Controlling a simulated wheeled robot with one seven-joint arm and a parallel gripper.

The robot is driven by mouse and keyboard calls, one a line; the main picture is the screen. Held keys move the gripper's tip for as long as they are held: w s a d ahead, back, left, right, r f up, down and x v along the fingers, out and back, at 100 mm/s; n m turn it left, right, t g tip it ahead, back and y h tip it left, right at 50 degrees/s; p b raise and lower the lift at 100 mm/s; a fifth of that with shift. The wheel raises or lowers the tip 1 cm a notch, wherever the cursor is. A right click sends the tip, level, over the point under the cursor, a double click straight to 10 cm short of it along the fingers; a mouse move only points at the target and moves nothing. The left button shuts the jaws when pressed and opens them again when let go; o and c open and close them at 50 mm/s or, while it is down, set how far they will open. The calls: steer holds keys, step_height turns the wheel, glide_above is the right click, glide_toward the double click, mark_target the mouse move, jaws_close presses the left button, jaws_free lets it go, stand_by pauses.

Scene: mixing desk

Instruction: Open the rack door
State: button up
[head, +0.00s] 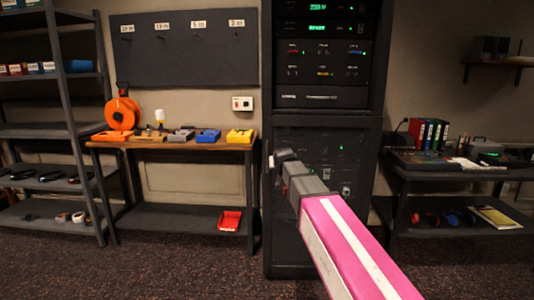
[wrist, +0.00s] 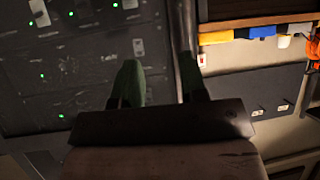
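The tall black rack (head: 322,108) stands in the middle of the head view. Its lower front is a dark see-through door (head: 350,142) with green lights behind it, and it looks closed. The door also fills the left of the wrist view (wrist: 85,75), which looks upside down. My gripper (head: 279,157) is at the door's left edge in the head view. In the wrist view its two fingers (wrist: 161,82) are apart with nothing clearly between them, near the rack's vertical edge. A small pale piece shows beside the gripper; I cannot tell if it is a handle. Contact is unclear.
A wooden-topped bench (head: 190,143) with an orange reel (head: 122,113) and small coloured boxes stands left of the rack. A dark desk (head: 450,172) with binders stands to the right. A metal shelf (head: 70,75) is at far left. The carpet (head: 180,268) in front is clear.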

steer(key=t, duration=0.2)
glide_toward(267, 151)
steer(key=shift+y, duration=0.4)
steer(key=x, duration=1)
steer(key=shift+w+d+f, duration=0.2)
steer(key=shift+w+f, duration=0.05)
steer(key=shift+w, duration=0.1)
steer(key=shift+s, duration=0.1)
jaws_close()
